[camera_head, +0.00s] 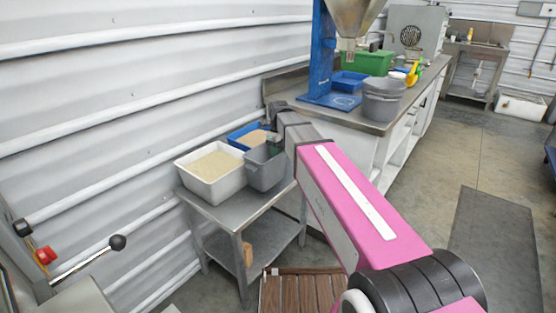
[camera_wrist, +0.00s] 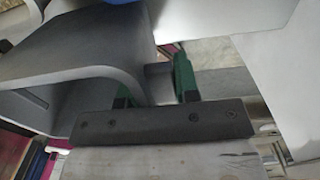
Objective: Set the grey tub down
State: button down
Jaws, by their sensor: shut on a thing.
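The grey tub (camera_head: 265,170) is at the right side of a small steel table (camera_head: 238,212), beside a white tub. My gripper (camera_head: 276,142) is at its rim on the right, mostly hidden behind my arm. In the wrist view the tub's grey wall (camera_wrist: 85,50) fills the left, and my gripper (camera_wrist: 152,86) is shut on the tub's rim, with one green-padded finger on each side. The tub looks upright. I cannot tell whether its base touches the table top. Its inside is mostly hidden.
A white tub (camera_head: 212,175) with pale material and a blue tub (camera_head: 244,136) with tan material crowd the table's left and back. A workbench (camera_head: 375,125) to the right holds a blue hopper stand (camera_head: 323,60), grey buckets (camera_head: 382,100) and a green crate (camera_head: 367,62).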

jog(key=shift+f, duration=2.1)
jog(key=c, duration=0.8)
grip_release()
jog(key=shift+c, duration=0.2)
notch_tip(320, 180, up, 12)
jog(key=shift+d+r, duration=0.1)
